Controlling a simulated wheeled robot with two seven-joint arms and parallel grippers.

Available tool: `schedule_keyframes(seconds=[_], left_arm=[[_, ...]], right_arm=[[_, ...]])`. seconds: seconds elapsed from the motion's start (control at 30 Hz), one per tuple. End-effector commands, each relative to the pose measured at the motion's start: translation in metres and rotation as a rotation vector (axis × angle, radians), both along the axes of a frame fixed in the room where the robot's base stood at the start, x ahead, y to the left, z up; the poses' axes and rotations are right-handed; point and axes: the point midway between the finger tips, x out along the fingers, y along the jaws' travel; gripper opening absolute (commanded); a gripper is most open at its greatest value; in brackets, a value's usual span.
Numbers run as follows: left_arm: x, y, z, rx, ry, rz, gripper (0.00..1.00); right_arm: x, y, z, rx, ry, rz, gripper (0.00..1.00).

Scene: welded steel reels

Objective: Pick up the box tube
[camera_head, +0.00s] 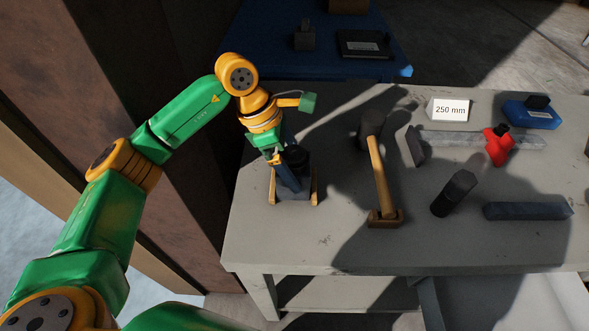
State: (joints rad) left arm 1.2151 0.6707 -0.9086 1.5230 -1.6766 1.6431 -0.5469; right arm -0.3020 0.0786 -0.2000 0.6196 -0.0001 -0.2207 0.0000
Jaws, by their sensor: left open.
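A dark blue-grey bar (528,211) lies flat near the right of the grey bench and looks like the box tube; its ends are too dark to tell whether it is hollow. A longer grey bar (465,140) lies behind it, with a red clamp-like tool (498,146) over it. My left gripper (293,198) points down over the bench's left part, well to the left of both bars. Its orange-tipped fingers are apart, with a dark shape between them that I cannot make out. My right gripper is out of view.
A short dark block (454,192), a 250 mm sign (449,110) and a blue item (532,113) are also on the bench (330,240). Its front left is clear.

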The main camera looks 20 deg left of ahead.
Motion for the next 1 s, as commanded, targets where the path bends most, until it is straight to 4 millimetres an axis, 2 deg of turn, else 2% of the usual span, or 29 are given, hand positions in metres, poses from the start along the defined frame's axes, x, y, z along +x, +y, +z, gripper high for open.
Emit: schedule_keyframes(seconds=[0.03,0.17,0.37,0.47,0.7,0.77,1.0], left_arm=[[-0.001,-0.005,-0.003,0.0,0.005,-0.002,1.0],[0.002,-0.011,-0.023,-0.002,0.002,0.0,1.0],[0.003,-0.012,-0.026,-0.001,0.0,0.001,1.0],[0.003,-0.012,-0.026,-0.001,0.0,0.001,0.78],[0.003,-0.012,-0.025,-0.001,0.0,0.001,0.14],[0.003,-0.012,-0.025,-0.001,0.0,0.001,0.0],[0.003,-0.012,-0.024,-0.002,-0.003,0.001,0.0]], right_arm=[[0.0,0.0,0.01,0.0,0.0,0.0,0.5],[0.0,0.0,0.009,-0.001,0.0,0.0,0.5],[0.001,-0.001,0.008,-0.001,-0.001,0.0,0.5],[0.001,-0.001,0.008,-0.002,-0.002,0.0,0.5],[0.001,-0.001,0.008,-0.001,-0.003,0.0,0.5],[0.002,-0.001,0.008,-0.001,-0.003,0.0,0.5],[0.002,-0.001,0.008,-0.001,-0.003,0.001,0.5]])
